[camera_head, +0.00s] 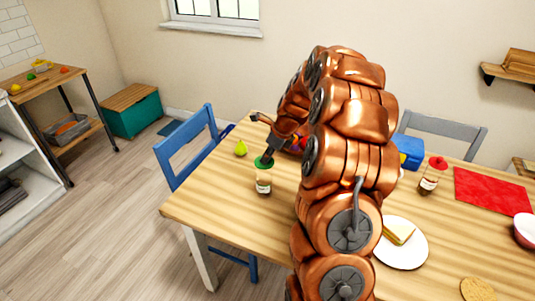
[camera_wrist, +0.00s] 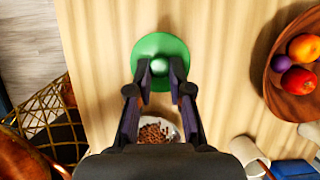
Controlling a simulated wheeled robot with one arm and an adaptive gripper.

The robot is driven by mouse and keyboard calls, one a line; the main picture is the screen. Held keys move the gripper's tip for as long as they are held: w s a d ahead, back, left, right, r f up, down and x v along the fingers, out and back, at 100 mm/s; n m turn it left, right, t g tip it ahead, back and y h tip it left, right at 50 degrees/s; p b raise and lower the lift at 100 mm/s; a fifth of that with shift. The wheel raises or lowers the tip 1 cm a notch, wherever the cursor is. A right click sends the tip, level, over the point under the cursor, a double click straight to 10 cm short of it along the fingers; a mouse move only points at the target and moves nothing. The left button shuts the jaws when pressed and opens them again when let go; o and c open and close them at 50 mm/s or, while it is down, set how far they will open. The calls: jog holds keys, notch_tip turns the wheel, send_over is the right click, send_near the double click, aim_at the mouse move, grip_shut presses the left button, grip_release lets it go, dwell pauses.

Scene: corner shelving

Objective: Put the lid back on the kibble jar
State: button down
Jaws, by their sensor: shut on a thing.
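The kibble jar (camera_head: 263,186), clear with a pale label, stands upright near the left part of the table. In the wrist view its open mouth shows brown kibble (camera_wrist: 154,130), partly hidden by my gripper. My gripper (camera_wrist: 159,70) is shut on the knob of the round green lid (camera_wrist: 153,45). In the head view the green lid (camera_head: 264,163) appears right at the jar's top, below my gripper (camera_head: 267,155). In the wrist view the lid is offset from the open mouth. I cannot tell whether lid and jar touch.
A pear (camera_head: 240,148) lies behind the jar. A wooden fruit bowl (camera_wrist: 263,85) and a white mug (camera_wrist: 246,152) are to the right in the wrist view. A red-capped jar (camera_head: 432,178), sandwich plate (camera_head: 405,260) and red mat (camera_head: 490,190) lie farther right. A blue chair (camera_head: 187,140) stands left.

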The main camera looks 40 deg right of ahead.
aim_at(269, 162)
jog(key=shift+f+b, duration=0.5)
jog(key=shift+f, duration=1.6)
jog(key=shift+p, duration=0.55)
jog(key=shift+f+p, duration=0.2)
jog(key=shift+p, duration=0.4)
dwell(1.5)
jog(key=c, duration=0.5)
grip_release()
jog(key=shift+r, duration=0.1)
jog(key=shift+r+p, duration=2.15)
jog(key=shift+r, duration=1.25)
jog(key=shift+c, duration=0.4)
